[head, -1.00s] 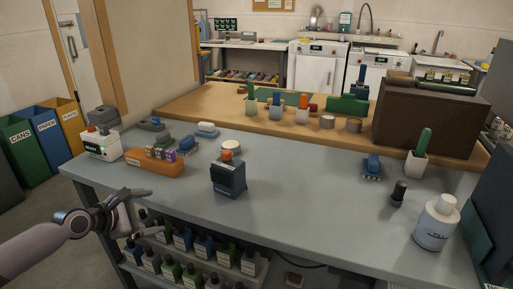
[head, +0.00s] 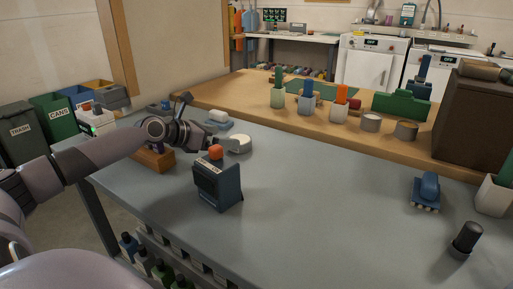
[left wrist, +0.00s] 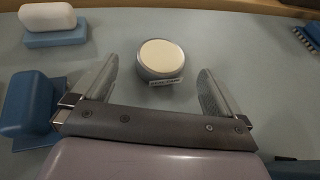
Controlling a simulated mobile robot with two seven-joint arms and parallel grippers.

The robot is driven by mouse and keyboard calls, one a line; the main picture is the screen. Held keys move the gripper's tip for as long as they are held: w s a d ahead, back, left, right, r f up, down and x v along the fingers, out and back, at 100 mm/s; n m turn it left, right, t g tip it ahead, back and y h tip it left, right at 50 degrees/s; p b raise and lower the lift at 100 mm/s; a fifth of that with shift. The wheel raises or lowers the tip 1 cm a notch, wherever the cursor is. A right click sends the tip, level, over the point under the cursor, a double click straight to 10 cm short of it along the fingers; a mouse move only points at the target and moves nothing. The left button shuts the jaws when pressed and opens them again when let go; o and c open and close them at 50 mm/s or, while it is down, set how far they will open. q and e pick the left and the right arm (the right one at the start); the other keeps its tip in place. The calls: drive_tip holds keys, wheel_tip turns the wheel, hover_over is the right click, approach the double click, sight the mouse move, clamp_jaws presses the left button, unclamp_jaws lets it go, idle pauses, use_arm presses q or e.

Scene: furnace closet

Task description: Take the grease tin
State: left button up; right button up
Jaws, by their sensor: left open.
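A low round tin with a cream lid (head: 238,144), which I take as the grease tin, sits on the grey bench just right of my left gripper (head: 207,131). The gripper is open and empty, and no finger visibly touches the tin. My right gripper is not in view.
A dark blue box with an orange top (head: 218,185) stands close in front of the tin. A white bar on a blue block (head: 219,120) lies behind it. Two other round tins (head: 371,123) stand on the wooden ledge. The bench's middle is clear.

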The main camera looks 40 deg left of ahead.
sight(241, 138)
use_arm(q)
drive_tip(key=shift+w+f, duration=0.25)
drive_tip(key=shift+w, duration=0.15)
drive_tip(key=shift+w+d+f, duration=0.1)
drive_tip(key=shift+w, duration=0.3)
drive_tip(key=shift+w+d+f, duration=0.15)
drive_tip(key=shift+w, duration=0.2)
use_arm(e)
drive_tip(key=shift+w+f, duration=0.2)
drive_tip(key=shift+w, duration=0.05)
use_arm(q)
drive_tip(key=shift+b+x, duration=0.5)
drive_tip(key=shift+x, duration=2.15)
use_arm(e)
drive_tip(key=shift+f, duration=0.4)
use_arm(q)
drive_tip(key=shift+s+d, duration=0.1)
drive_tip(key=shift+d, duration=0.05)
drive_tip(key=c, duration=1.3)
